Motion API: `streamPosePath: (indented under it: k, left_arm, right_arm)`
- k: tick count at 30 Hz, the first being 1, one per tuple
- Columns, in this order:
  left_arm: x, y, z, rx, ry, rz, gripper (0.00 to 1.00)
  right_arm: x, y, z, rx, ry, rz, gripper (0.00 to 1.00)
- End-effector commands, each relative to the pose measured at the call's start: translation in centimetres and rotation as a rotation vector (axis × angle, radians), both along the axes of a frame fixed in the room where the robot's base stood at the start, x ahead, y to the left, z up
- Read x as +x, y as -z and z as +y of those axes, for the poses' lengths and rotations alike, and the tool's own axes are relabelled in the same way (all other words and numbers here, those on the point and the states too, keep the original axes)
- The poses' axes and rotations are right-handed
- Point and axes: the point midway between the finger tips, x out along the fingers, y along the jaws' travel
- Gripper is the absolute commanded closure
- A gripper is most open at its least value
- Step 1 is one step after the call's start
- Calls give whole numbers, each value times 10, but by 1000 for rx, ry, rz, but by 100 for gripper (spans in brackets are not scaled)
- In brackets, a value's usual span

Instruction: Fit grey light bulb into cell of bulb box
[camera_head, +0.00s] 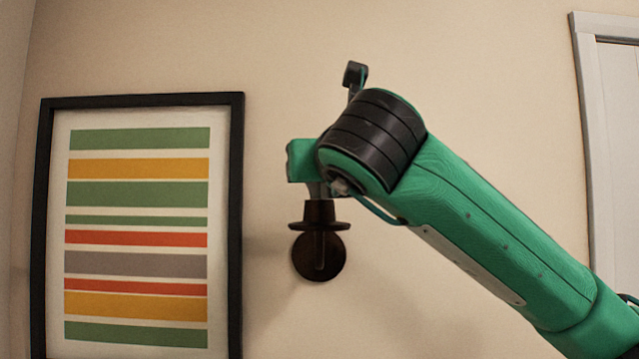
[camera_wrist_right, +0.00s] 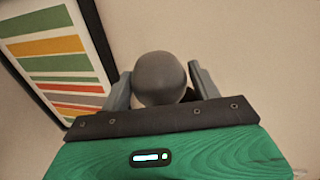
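The grey light bulb (camera_wrist_right: 160,78) shows in the right wrist view as a rounded, matte grey form between the two fingers of my right gripper (camera_wrist_right: 160,86). The fingers flank it closely on both sides and look shut on it. In the head view, my right gripper (camera_head: 318,189) points down at the top of a dark brown wall lamp (camera_head: 319,258). The bulb cannot be made out there. Whether its base sits in the lamp is hidden. The bulb box is in neither view. My left gripper is not in view.
A black-framed striped picture (camera_head: 237,220) hangs on the beige wall left of the lamp. A white door frame (camera_head: 592,130) stands at the far right. The wall between picture and lamp is bare. The sink is not in view.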

Motion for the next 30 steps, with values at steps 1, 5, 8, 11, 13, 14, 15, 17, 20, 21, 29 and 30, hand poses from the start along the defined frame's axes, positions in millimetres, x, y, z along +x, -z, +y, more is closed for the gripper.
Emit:
streamPosePath:
  k: [1,5,8,11,13,14,15,17,20,21,29,30]
  left_arm:
    - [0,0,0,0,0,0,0]
    - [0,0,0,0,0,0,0]
    - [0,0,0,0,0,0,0]
    - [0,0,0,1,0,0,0]
    - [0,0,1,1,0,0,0]
    - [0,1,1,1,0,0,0]
    - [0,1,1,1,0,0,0]
    - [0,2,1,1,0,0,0]
    - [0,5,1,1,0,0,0]
    - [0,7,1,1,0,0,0]
    - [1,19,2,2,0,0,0]
    - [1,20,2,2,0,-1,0]
  right_arm:
    - [0,0,0,0,0,0,47]
    - [0,0,0,0,0,0,60]
    - [0,0,0,0,0,0,60]
    - [0,0,0,0,0,0,60]
    - [0,-1,0,0,0,0,60]
    - [0,-1,0,0,0,0,60]
    - [0,-2,0,0,1,0,60]
    - [0,-5,0,0,1,-1,60]
    - [0,-13,0,0,2,-2,60]
    - [0,-17,0,1,2,-1,60]
    - [-2,-61,1,3,0,-2,60]
    - [-1,-70,0,2,2,-3,60]
